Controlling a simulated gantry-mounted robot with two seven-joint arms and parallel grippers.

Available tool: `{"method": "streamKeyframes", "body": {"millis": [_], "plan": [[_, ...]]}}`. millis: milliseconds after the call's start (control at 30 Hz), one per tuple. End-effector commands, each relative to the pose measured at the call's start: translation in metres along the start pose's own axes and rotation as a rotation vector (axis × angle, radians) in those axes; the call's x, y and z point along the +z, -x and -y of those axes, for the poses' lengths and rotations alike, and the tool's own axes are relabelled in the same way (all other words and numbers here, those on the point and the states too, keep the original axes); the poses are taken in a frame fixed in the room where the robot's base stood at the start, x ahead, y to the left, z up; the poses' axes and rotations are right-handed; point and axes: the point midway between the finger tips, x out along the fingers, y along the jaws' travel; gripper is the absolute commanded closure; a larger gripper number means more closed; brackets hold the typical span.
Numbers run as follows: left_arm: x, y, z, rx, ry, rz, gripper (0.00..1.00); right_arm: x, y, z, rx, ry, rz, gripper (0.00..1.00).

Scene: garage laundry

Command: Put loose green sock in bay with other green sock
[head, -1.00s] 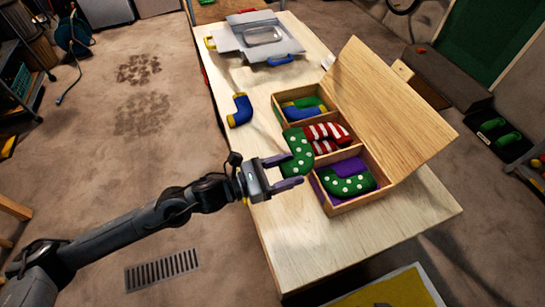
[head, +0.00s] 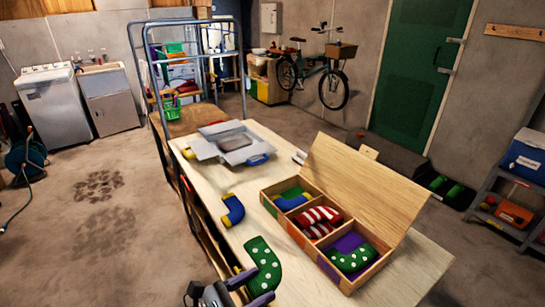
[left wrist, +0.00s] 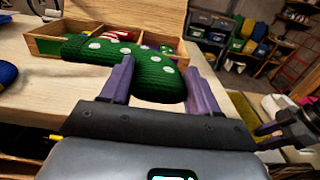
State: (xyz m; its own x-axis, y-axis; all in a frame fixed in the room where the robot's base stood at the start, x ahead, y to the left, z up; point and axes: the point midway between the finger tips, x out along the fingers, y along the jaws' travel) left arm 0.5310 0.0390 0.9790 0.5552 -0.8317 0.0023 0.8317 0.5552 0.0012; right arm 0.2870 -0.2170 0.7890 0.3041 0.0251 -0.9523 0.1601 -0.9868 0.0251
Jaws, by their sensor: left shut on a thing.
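The loose green sock with white dots (head: 263,264) is held up left of the wooden box (head: 318,258). My left gripper (head: 251,287) is shut on it; in the left wrist view the sock (left wrist: 112,57) sits between the purple fingers (left wrist: 158,72).
A blue-and-yellow sock (head: 232,210) lies on the table (head: 240,238). The open lid (head: 365,190) stands along the box's right side.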

Motion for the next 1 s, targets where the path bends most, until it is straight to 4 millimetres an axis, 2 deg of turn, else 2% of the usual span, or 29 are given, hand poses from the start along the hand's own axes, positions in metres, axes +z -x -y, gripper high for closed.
{"method": "streamKeyframes", "body": {"millis": [33, 200, 300, 567, 733, 1000], "plan": [[-0.012, 0.002, 0.008, -0.004, 0.009, -0.005, 0.73, -0.001, 0.003, -0.001, 0.001, 0.0, 0.0, 0.57], [-0.039, 0.004, 0.028, 0.003, 0.01, -0.004, 0.73, -0.003, 0.01, 0.0, -0.001, 0.003, 0.0, 0.57], [-0.052, 0.006, 0.026, 0.077, 0.01, -0.004, 0.73, -0.005, 0.015, -0.004, 0.011, 0.008, -0.001, 0.57], [-0.081, 0.029, -0.017, 0.388, 0.007, -0.005, 0.73, -0.009, 0.024, -0.005, 0.013, 0.014, -0.003, 0.57], [-0.097, 0.06, -0.052, 0.617, 0.006, -0.007, 0.73, -0.009, 0.027, -0.003, 0.007, 0.01, -0.002, 0.57], [-0.1, 0.108, -0.102, 0.894, 0.001, -0.004, 0.73, -0.009, 0.027, -0.003, 0.006, 0.008, -0.001, 0.57]]}}
